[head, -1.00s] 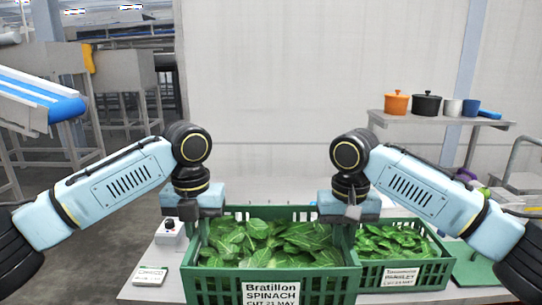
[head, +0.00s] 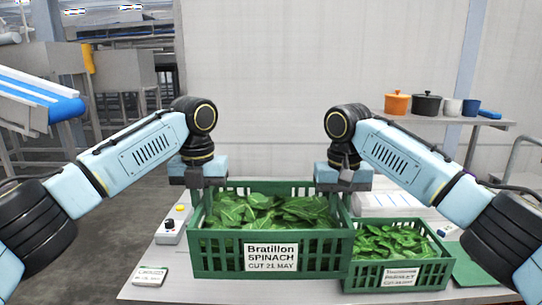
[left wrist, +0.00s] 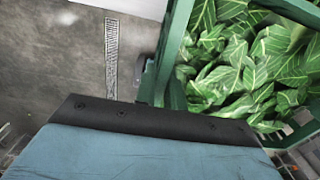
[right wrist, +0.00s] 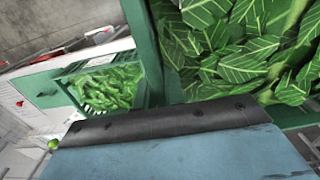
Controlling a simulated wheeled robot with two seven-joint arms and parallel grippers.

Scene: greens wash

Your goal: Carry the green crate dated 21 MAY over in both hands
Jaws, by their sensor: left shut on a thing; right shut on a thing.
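The green crate (head: 225,262) is full of spinach leaves, and its white front label reads "Bratillon SPINACH CUT 21 MAY". It is in the middle of the head view, over the table and roughly level. My left gripper (head: 204,188) is shut on its left side wall near the rim. My right gripper (head: 340,188) is shut on its right side wall. The gripper bodies hide the fingertips. The crate's rim and leaves also show in the left wrist view (left wrist: 178,45) and the right wrist view (right wrist: 150,50).
A smaller green crate of leaves (head: 350,277) stands close on the right, partly behind the spinach crate. A control box with knobs (head: 170,232) and a small label card (head: 151,276) are at left on the table (head: 215,290). Pots stand on a back shelf (head: 400,118).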

